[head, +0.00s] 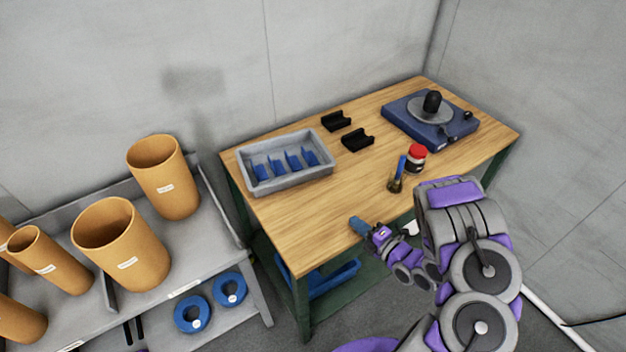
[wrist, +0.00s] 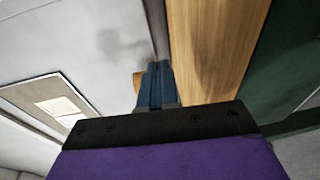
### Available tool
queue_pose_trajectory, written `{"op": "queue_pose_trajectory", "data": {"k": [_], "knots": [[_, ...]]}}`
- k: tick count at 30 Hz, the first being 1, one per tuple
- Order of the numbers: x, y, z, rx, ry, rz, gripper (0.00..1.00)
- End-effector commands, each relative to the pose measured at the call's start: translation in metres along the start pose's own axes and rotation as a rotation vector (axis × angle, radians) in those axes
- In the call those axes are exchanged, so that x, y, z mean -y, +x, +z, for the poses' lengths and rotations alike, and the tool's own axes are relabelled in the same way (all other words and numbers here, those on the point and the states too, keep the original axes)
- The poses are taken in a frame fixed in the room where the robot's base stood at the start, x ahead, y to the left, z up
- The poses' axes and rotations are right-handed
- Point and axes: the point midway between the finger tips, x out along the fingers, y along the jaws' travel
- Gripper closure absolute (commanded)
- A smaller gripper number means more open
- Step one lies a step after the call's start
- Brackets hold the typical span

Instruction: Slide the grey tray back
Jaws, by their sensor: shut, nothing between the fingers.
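The grey tray (head: 284,180) sits on the wooden table at its back left, near the wall. Several blue pieces (head: 285,163) lie inside it. My gripper (head: 356,222) is at the table's front edge, apart from the tray and to its lower right in the head view. Its blue fingers are shut and empty; they also show in the wrist view (wrist: 155,80), with the wooden table top to their right. The tray is not visible in the wrist view.
The wooden table (head: 310,225) is clear in front of the tray. Two black holders (head: 346,130) lie right of it. A brush pot (head: 396,182), a red-lidded jar (head: 416,158) and a blue turntable device (head: 430,122) stand farther right. A grey shelf (head: 190,260) with orange tubes is at left.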

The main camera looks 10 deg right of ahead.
Motion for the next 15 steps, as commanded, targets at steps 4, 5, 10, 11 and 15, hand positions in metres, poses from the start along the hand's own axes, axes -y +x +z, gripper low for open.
{"op": "queue_pose_trajectory", "data": {"k": [4, 5, 10, 11, 15], "knots": [[-0.004, -0.002, -0.011, -0.009, 0.006, 0.079, 1.00], [-0.005, -0.002, -0.012, -0.010, 0.007, 0.087, 1.00], [-0.006, 0.007, -0.011, -0.013, 0.007, 0.095, 1.00], [-0.006, 0.010, -0.011, -0.014, 0.007, 0.094, 1.00], [-0.008, 0.029, -0.011, -0.013, 0.008, 0.094, 1.00]]}}
